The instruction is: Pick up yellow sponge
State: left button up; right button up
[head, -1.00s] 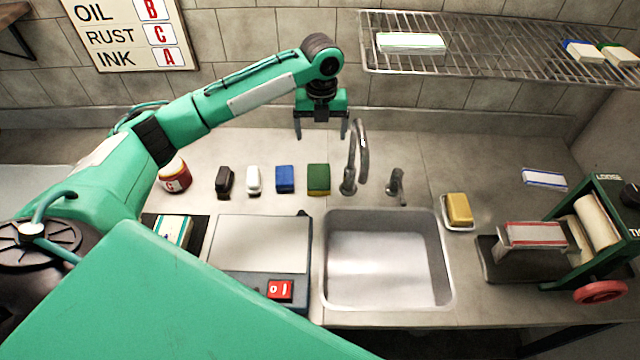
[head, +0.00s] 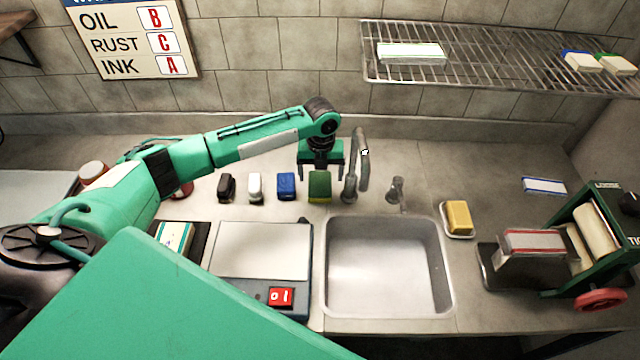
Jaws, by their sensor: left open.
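The yellow sponge (head: 459,216) sits in a small white dish on the counter, just right of the sink. My left gripper (head: 321,177) is open and points down at the far end of a green block (head: 320,186), left of the faucet. Its fingers show on either side of the block's far end; I cannot tell whether they touch it. The gripper is well left of the yellow sponge. My right gripper is not in view.
A faucet (head: 360,165) stands close right of my left gripper. Blue (head: 286,186), white (head: 255,188) and dark (head: 226,188) blocks line up to the left. The sink (head: 385,265) is empty. A green roller machine (head: 590,235) stands at the right.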

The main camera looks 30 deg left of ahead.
aim_at(320, 183)
pick_arm(q)
notch_tip(320, 183, down, 2)
jog(key=shift+s+a+f+p, duration=0.1)
jog(key=shift+s+f+p, duration=0.1)
jog(key=shift+p, duration=0.15)
jog(key=shift+w+f, duration=0.1)
jog(key=shift+f, duration=0.45)
jog(key=c, duration=1.1)
jog(key=shift+o, duration=0.2)
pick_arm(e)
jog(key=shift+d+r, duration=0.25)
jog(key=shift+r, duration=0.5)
pick_arm(q)
jog(key=shift+r, duration=0.15)
